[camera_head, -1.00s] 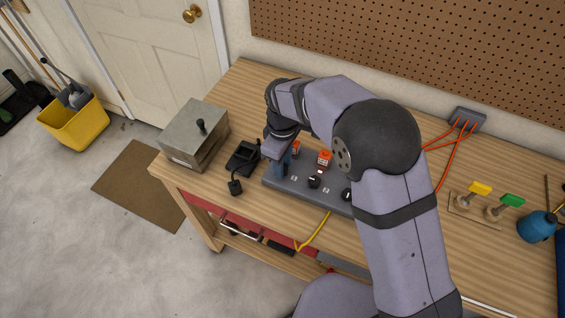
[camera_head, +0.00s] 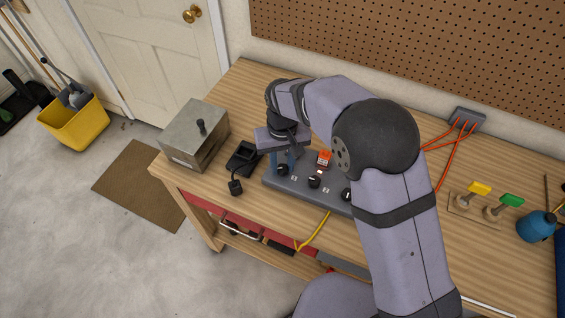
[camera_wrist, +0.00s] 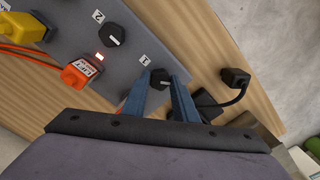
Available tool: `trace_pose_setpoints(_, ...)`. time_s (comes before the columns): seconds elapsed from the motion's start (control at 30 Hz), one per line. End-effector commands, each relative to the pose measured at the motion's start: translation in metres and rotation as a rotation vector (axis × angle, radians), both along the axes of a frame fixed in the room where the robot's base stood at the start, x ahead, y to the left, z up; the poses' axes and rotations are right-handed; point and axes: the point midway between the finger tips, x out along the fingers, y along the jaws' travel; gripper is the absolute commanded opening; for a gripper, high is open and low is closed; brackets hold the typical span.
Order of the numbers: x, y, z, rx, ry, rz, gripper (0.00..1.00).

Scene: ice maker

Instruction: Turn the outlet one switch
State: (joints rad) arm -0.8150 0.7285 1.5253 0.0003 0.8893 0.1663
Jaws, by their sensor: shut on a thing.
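The grey outlet box (camera_head: 303,190) lies on the workbench with a row of black rotary switches. The outlet one switch (camera_wrist: 160,77), beside the label "1", sits between my gripper's blue fingers in the wrist view; it also shows in the head view (camera_head: 282,170). My gripper (camera_wrist: 161,84) is shut on this switch, pointing down from above. The fingers hide part of the switch's sides, and I cannot tell its exact angle. The switch beside the label "2" (camera_wrist: 112,35) stands apart from the fingers, near a small lit indicator (camera_wrist: 100,56).
An orange plug (camera_wrist: 81,74) and a yellow plug (camera_wrist: 12,22) sit in the box. A black plug (camera_wrist: 235,77) with a cord lies beside the box. A metal box (camera_head: 195,135) with a black knob stands at the bench's left end.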

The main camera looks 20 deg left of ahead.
Motion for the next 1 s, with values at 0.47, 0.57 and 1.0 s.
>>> trace_pose_setpoints(0.47, 0.0016, 0.0012, 0.0020, 0.005, -0.004, -0.431, 0.04)
trace_pose_setpoints(0.57, 0.0017, 0.0013, 0.0020, 0.005, -0.005, -0.501, 0.04)
trace_pose_setpoints(1.0, 0.0022, 0.0014, 0.0022, 0.006, -0.005, -0.657, 0.04)
